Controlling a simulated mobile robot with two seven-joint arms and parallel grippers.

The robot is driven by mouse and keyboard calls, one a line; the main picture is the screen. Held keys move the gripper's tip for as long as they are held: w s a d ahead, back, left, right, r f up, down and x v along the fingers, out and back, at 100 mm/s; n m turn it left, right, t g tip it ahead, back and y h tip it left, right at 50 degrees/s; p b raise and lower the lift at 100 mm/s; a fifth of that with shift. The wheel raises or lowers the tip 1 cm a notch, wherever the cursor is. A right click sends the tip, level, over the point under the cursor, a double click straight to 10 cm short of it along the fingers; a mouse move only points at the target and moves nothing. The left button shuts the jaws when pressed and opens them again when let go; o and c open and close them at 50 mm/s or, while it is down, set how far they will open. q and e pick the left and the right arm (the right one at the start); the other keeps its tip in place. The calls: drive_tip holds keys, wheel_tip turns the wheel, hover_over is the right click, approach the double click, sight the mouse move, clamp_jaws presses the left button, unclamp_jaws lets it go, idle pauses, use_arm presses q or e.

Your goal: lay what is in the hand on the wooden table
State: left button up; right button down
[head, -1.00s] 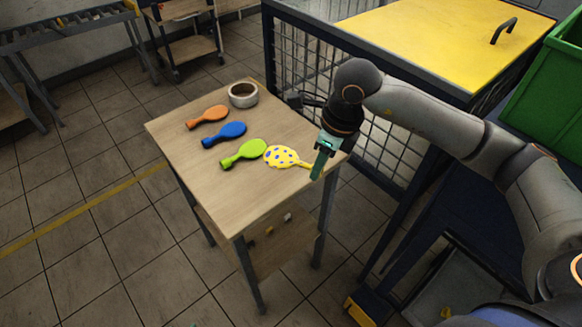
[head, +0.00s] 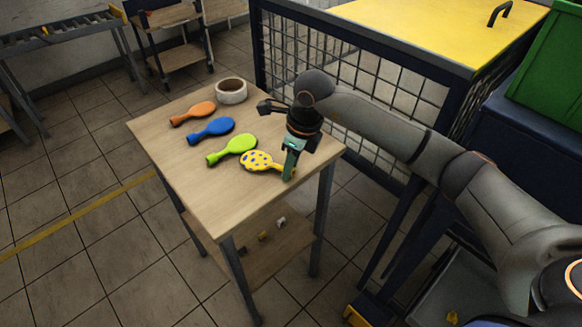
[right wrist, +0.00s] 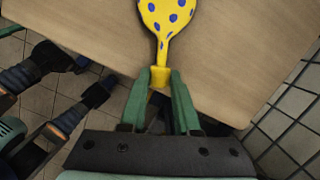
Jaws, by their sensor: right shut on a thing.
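In the right wrist view the balloon (right wrist: 168,14) extends forward from between the green fingertips (right wrist: 160,76), over the table top (right wrist: 230,50). The balloon is low over the table; I cannot tell whether it touches it. My left gripper is not in view.
A wire-mesh cage with a yellow top (head: 430,30) stands behind and right. A green crate (head: 548,70) is at the far right. The table's front part is clear.

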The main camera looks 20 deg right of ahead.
drive_tip(key=c, duration=0.6)
unclamp_jaws()
drive_tip(key=shift+c, duration=0.2)
drive_tip(key=v, duration=1.2)
drive_tip(key=shift+r, duration=0.1)
